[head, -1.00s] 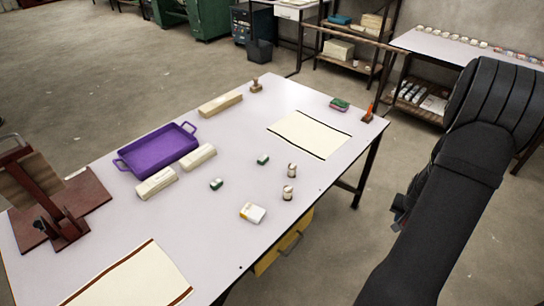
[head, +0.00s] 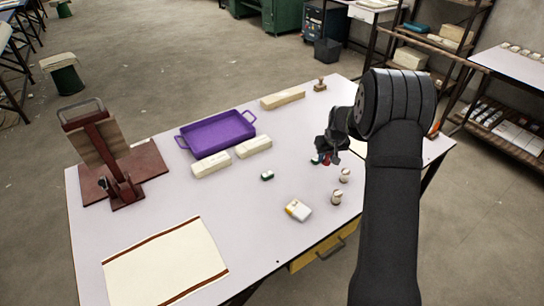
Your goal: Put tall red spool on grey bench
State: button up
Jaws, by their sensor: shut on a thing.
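My gripper (head: 330,146) is above the pale grey bench top (head: 240,222), right of its middle. It is shut on a small red thing (head: 327,159), apparently the red spool. The jaws hide most of it, so its height and whether it touches the bench cannot be told. A small green spool (head: 267,176) lies to the left on the bench. Two pale spools with dark ends, one at the back (head: 345,175) and one nearer (head: 337,197), stand just right of and below the gripper.
A purple tray (head: 216,134), two cream blocks (head: 212,165) and a white-yellow box (head: 298,210) are on the bench. A brown wooden press (head: 120,170) stands left. A striped cream cloth (head: 160,262) lies at front left. The bench middle is clear.

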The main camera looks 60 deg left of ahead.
jog(key=s+a+r+n, duration=0.1)
jog(key=s+a+n, duration=0.1)
jog(key=s+a, duration=0.65)
send_over(265, 167)
jog(key=d, duration=0.1)
jog(key=shift+g, duration=0.3)
notch_tip(265, 167, down, 6)
jog(key=shift+d+f, duration=0.15)
jog(key=shift+f, duration=0.05)
jog(key=shift+s+f, duration=0.15)
jog(key=shift+f, duration=1.9)
jog(key=shift+f, duration=0.1)
jog(key=o, duration=1)
jog(key=v, duration=1.1)
jog(key=shift+r, duration=0.2)
jog(key=shift+o, duration=0.6)
jog(key=shift+d+r, duration=0.1)
jog(key=shift+r, duration=0.25)
